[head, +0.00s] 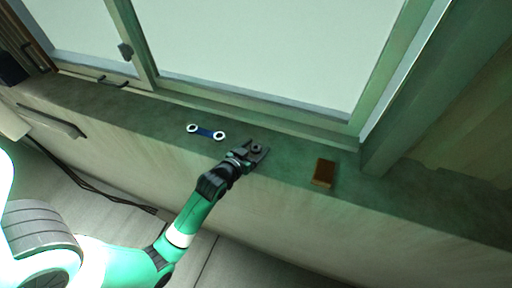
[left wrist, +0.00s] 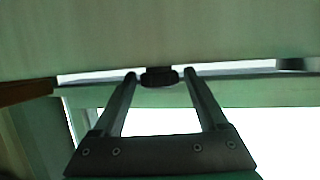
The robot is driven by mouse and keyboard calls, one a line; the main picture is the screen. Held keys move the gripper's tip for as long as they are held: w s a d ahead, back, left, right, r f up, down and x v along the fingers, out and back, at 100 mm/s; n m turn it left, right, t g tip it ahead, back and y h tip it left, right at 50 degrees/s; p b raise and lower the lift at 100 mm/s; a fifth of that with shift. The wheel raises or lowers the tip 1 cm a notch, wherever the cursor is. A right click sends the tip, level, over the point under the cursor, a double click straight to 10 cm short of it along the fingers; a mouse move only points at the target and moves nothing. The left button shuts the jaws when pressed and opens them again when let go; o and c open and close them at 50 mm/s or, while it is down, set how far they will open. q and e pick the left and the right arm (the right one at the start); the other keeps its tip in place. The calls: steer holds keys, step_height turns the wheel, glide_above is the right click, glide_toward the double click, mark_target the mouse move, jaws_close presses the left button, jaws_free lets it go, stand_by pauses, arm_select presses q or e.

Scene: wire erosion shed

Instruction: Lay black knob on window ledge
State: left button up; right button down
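The black knob (head: 257,149) is small and dark and sits at the window ledge (head: 290,160), near the ledge's front edge. My left gripper (head: 258,153) reaches over the ledge from the front, with its fingers either side of the knob. In the left wrist view the knob (left wrist: 160,77) lies between the two fingertips, with a narrow gap visible on each side. The gripper (left wrist: 160,74) is open around it. I cannot clearly tell whether the knob's underside touches the ledge. My right gripper is not in view.
A blue link with white ring ends (head: 206,132) lies on the ledge to the left of the knob. A brown block (head: 324,173) stands to the right. The window frame (head: 260,107) rises behind. The ledge between these things is clear.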

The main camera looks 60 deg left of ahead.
arm_select(q)
steer(key=shift+r, duration=0.25)
steer(key=v, duration=1.2)
steer(key=shift+f, duration=0.1)
